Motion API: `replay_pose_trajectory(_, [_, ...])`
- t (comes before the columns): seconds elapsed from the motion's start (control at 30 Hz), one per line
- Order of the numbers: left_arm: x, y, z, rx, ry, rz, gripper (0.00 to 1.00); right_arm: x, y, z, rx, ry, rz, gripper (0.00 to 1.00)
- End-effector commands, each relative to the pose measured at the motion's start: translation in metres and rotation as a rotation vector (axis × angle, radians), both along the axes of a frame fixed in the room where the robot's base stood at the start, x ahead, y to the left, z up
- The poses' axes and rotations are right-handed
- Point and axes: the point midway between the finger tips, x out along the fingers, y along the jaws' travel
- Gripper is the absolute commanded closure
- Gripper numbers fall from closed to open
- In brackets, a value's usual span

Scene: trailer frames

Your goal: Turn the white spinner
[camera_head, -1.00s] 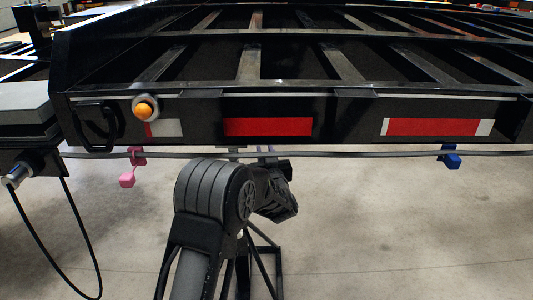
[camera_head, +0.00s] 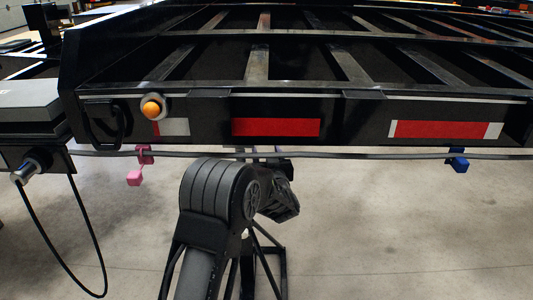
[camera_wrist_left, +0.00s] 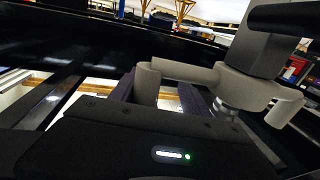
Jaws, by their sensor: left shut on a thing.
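The white spinner (camera_wrist_left: 245,86) shows in the left wrist view as a pale grey-beige hub with a side arm and upright handles. My left gripper (camera_wrist_left: 157,90) is shut on the spinner's left handle, which stands between its two dark fingers. In the head view, my left arm reaches up from the bottom to under the trailer's edge (camera_head: 360,122). The fingers and their grip are hidden there behind the arm and trailer, and I cannot make out the spinner. My right gripper is not in view.
An orange button (camera_head: 152,109) sits on the trailer's front beam. A pink block (camera_head: 135,177) and a blue block (camera_head: 459,162) hang from a long dark bar (camera_head: 360,155). A black cable (camera_head: 50,240) loops at the left. Open concrete floor (camera_head: 400,230) lies at the right.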

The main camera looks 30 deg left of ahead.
Motion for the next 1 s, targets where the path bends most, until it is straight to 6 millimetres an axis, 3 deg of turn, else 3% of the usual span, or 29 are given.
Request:
replay_pose_trajectory(0.17, [-0.004,-0.003,0.002,0.002,-0.002,0.007,0.55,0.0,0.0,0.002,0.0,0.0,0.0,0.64])
replay_pose_trajectory(1.0, [-0.024,-0.068,0.001,-0.001,0.001,-0.004,0.55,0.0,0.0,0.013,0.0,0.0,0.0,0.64])
